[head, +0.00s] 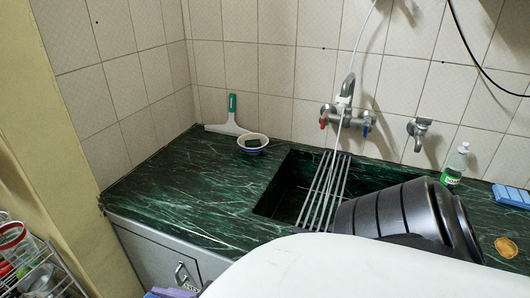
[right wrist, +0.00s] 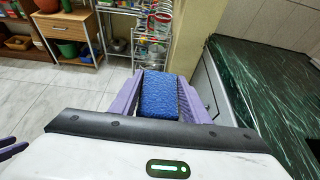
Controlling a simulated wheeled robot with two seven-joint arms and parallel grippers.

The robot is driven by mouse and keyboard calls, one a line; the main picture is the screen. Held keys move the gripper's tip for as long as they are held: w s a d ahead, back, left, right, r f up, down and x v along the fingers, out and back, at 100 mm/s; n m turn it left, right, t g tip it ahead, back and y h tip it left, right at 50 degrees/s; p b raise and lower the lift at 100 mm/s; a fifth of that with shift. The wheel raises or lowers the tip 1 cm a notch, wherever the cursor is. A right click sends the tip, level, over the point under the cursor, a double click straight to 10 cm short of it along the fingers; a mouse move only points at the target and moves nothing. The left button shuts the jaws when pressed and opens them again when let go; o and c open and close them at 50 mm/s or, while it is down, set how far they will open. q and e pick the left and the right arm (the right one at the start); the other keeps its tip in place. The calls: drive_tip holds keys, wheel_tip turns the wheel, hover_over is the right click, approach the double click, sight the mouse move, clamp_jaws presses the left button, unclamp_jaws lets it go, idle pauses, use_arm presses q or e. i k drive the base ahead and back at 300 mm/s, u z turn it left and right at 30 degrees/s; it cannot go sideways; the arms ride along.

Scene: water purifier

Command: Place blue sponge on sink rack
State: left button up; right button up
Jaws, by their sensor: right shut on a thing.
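A blue sponge (right wrist: 159,95) is held between the purple fingers of my right gripper (right wrist: 160,78), which is shut on it, in the right wrist view. The sink rack (head: 325,190), a set of parallel metal bars, lies across the sink basin in the head view, well away from the held sponge. Purple gripper parts (head: 172,292) show at the bottom edge of the head view; their grip is cut off. Purple finger parts (right wrist: 12,147), probably my left gripper, show at the left edge of the wrist view; whether they are open is unclear.
A bottle (head: 455,165), a blue item (head: 512,195) and a tan round item (head: 507,247) are at right. The left green countertop (head: 170,190) is clear. My arm covers the sink's right side.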

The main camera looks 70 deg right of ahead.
sight(330, 178)
drive_tip(key=z, duration=0.9)
drive_tip(key=i, duration=1.1)
drive_tip(key=z, duration=1.15)
